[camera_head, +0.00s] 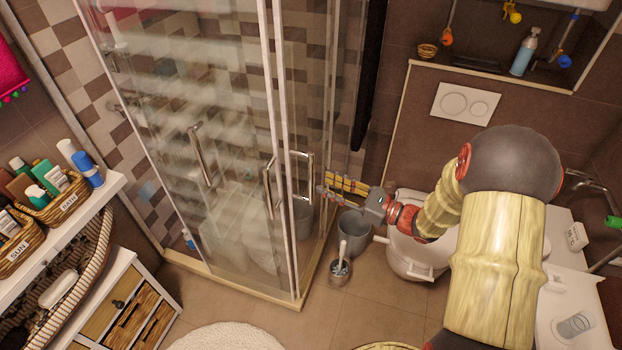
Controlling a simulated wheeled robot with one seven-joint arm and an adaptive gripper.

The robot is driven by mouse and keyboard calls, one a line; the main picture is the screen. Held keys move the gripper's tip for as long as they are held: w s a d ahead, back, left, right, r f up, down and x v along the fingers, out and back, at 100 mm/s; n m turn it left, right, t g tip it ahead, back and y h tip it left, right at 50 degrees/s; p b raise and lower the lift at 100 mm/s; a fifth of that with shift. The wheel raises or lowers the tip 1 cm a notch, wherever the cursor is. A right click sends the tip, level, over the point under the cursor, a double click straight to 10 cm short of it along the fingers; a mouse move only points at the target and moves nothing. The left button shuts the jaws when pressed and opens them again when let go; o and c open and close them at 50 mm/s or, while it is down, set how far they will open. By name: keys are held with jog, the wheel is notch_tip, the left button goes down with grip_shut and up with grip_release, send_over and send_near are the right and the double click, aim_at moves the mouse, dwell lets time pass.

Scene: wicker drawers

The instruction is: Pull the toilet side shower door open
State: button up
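The glass shower cabin (230,130) stands in the middle left. Its toilet side faces right and carries a vertical metal handle (305,178) near the front corner. That toilet side shower door looks closed, flush with the corner frame. Another metal handle (201,158) is on the wide front pane. My gripper (324,186) reaches in from the right, pointing left at the toilet side handle. Its two fingers look spread apart, with the tips just right of the handle. Whether they touch it cannot be told. I see nothing held.
The toilet (412,258) stands below my arm. A grey bin (354,229) and a toilet brush in its holder (340,268) stand on the floor beside the toilet side. A shelf with baskets (60,200) is at left. Some tiled floor is clear in front.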

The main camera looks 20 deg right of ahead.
aim_at(312, 178)
jog(key=b+x, duration=0.1)
jog(key=x, duration=0.5)
jog(key=shift+a, duration=0.1)
jog(key=shift+c, duration=1)
grip_shut()
